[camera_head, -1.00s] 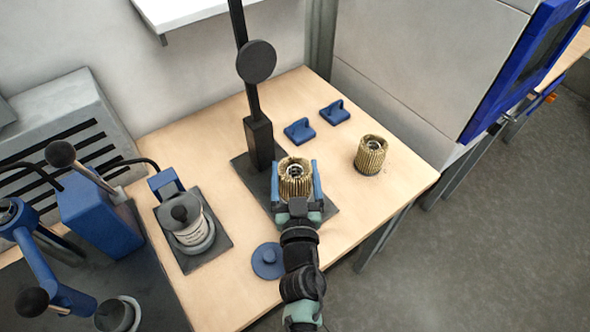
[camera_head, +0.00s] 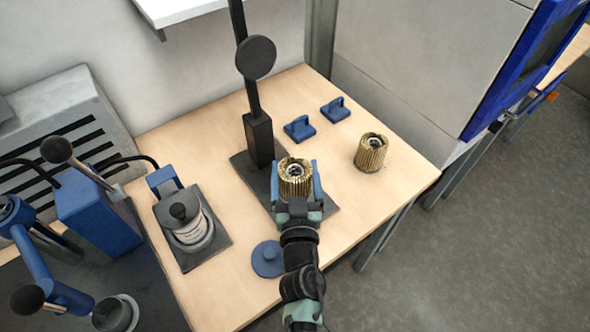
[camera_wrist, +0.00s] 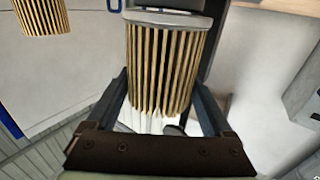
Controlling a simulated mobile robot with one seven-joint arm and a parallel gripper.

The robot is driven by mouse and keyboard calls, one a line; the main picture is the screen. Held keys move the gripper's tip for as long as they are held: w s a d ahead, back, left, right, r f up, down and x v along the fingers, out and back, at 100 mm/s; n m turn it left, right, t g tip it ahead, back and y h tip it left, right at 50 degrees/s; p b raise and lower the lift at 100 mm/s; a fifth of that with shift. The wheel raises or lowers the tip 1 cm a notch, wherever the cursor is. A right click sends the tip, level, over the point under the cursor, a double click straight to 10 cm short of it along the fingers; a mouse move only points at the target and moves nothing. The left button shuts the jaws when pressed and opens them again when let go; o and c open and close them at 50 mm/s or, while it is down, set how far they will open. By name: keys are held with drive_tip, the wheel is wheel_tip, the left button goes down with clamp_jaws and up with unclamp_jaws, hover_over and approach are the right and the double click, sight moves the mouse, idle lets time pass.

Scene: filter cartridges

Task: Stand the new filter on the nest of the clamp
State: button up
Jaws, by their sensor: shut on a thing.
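My gripper (camera_head: 296,181) is shut on a gold pleated filter (camera_head: 295,187), with one blue finger on each side. The filter is upright over the dark base plate (camera_head: 241,167) of the clamp, in front of its black post (camera_head: 258,139). In the wrist view the held filter (camera_wrist: 160,65) sits between the fingers, its grey end cap (camera_wrist: 168,18) near a dark surface. I cannot tell whether it touches. The nest is hidden under the filter. A second similar filter (camera_head: 371,152) stands on the bench to the right.
A black disc (camera_head: 257,58) is high on the post. Two blue handled pieces (camera_head: 299,129) (camera_head: 335,110) lie behind. A blue round lid (camera_head: 268,260) lies left of my arm. Another fixture (camera_head: 190,231) stands left. Bare wooden bench (camera_head: 345,188) shows right of the plate.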

drive_tip(key=shift+f, duration=0.15)
drive_tip(key=o, duration=1.2)
drive_tip(key=shift+o, duration=0.2)
drive_tip(key=shift+s, duration=0.15)
drive_tip(key=s+b, duration=0.1)
drive_tip(key=s, duration=1.1)
drive_tip(key=shift+s+d+b, duration=0.35)
drive_tip(key=shift+b, duration=0.05)
